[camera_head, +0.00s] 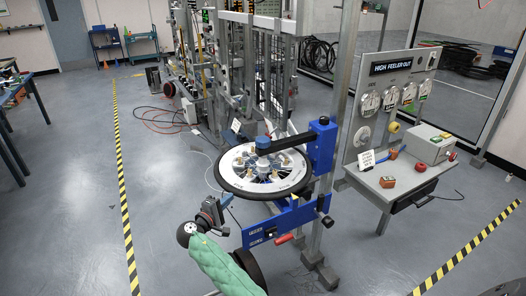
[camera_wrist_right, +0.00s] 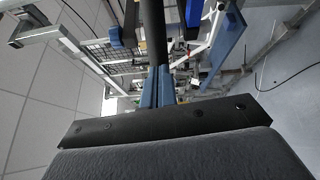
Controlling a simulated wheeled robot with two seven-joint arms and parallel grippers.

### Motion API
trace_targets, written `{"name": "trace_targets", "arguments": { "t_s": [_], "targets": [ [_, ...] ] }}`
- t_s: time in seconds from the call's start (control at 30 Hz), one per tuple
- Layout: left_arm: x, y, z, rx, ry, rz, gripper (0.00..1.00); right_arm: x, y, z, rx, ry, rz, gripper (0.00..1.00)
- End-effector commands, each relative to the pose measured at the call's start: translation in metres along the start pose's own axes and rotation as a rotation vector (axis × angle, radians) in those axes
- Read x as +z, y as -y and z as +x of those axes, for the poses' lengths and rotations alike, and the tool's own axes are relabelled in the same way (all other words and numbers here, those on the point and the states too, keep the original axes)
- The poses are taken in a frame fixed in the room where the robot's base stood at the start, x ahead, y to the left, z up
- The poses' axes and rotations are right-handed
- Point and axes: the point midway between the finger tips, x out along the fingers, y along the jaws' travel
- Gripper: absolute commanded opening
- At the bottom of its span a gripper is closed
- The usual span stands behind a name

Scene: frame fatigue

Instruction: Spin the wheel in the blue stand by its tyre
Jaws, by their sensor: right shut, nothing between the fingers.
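The wheel (camera_head: 292,179) lies flat in the blue stand (camera_head: 322,150), with a white rim, pale spokes and a black tyre (camera_head: 232,190). A dark arm of the stand reaches over to a blue hub cap at the wheel's middle. My right gripper (camera_head: 224,201) is shut and empty by the tyre's near left edge; whether it touches the tyre I cannot tell. In the right wrist view the blue fingers (camera_wrist_right: 157,88) are together, and a dark bar, perhaps the tyre seen edge-on (camera_wrist_right: 153,35), runs beyond them. My left gripper is out of view.
The stand's lower blue beam (camera_head: 280,224) with a red handle lies right of my right forearm. A grey bench (camera_head: 405,185) with a control box and small parts stands at the right. Metal racks stand behind.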

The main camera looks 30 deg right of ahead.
Motion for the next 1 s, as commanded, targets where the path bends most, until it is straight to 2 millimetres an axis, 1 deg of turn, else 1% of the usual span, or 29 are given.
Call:
{"name": "trace_targets", "arguments": {
  "t_s": [0.27,0.53,0.6,0.83,1.0],
  "targets": [
    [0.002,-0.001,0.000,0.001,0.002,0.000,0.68,0.000,0.000,0.001,0.000,0.000,0.000,0.00],
    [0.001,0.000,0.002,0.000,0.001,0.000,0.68,0.000,0.000,0.005,0.000,0.001,0.000,0.00],
    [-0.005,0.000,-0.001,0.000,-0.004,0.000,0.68,-0.001,0.000,0.005,0.000,0.000,0.000,0.00],
    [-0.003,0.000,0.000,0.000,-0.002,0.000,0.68,-0.044,-0.006,0.011,0.000,0.001,0.001,0.00],
    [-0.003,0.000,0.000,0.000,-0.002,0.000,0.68,-0.074,-0.009,0.020,0.000,0.002,0.000,0.00]
  ]
}}
